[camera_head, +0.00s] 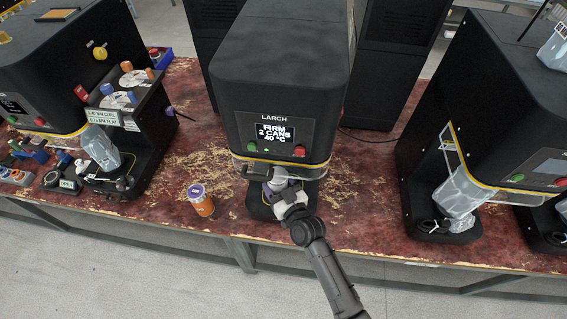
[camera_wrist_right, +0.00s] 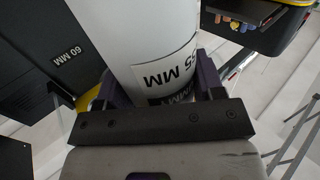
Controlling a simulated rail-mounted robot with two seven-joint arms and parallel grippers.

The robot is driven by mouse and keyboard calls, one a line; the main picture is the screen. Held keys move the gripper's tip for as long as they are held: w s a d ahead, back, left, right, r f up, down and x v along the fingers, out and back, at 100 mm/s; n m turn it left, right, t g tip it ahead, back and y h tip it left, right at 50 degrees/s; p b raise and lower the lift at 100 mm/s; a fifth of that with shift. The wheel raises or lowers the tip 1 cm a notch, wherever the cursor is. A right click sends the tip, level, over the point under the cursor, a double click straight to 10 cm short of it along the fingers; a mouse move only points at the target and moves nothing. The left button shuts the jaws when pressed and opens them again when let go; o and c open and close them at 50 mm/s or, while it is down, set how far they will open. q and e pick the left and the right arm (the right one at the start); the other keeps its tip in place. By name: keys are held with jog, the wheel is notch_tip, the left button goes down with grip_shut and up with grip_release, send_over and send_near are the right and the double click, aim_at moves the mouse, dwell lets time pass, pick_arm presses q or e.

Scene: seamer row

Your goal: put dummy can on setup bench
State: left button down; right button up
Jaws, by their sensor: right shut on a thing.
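My right gripper (camera_head: 280,190) is in front of the middle machine, low in its opening above the base. In the right wrist view it (camera_wrist_right: 155,92) is shut on the dummy can (camera_wrist_right: 145,40), a white cylinder with a black-and-white label ending in "5 MM", seen upside down. In the head view the can is mostly hidden by the gripper. A bench with a worn red-brown top (camera_head: 350,212) runs under the machines; I cannot tell whether it is the setup bench. My left gripper is not in view.
The middle machine (camera_head: 280,60) reads "LARCH" and "FIRM 2 CANS 40 °C". Other black machines stand left (camera_head: 50,60) and right (camera_head: 500,100). Worn bench top is clear between the middle and right machines.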

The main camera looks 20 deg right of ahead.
jog(key=shift+s+a+f+n+y+p, duration=0.85)
jog(key=shift+s+a+p, duration=1)
jog(key=shift+s+a, duration=2.05)
jog(key=d+r+m+h, duration=0.1)
jog(key=d+r+h, duration=0.1)
jog(key=d+r, duration=0.3)
jog(key=s+d+r+m+h, duration=0.1)
jog(key=d+r, duration=0.5)
jog(key=r, duration=0.7)
jog(key=s+d+r+m+h, duration=0.1)
jog(key=d+r+m+h, duration=0.1)
jog(key=d+r, duration=0.3)
jog(key=shift+s+d+r+t+h, duration=0.1)
jog(key=shift+r+h, duration=0.05)
jog(key=shift+r, duration=0.55)
jog(key=shift+d+r+t+h, duration=0.1)
jog(key=shift+r+h, duration=0.05)
jog(key=shift+r, duration=0.6)
jog(key=shift+s+d+r+t+h, duration=0.1)
jog(key=shift+r+h, duration=0.05)
jog(key=shift+r, duration=0.55)
notch_tip(320, 180, up, 18)
jog(key=p, duration=1.8)
jog(key=shift+a+p, duration=0.15)
jog(key=shift+p, duration=0.25)
jog(key=shift+w+a, duration=0.1)
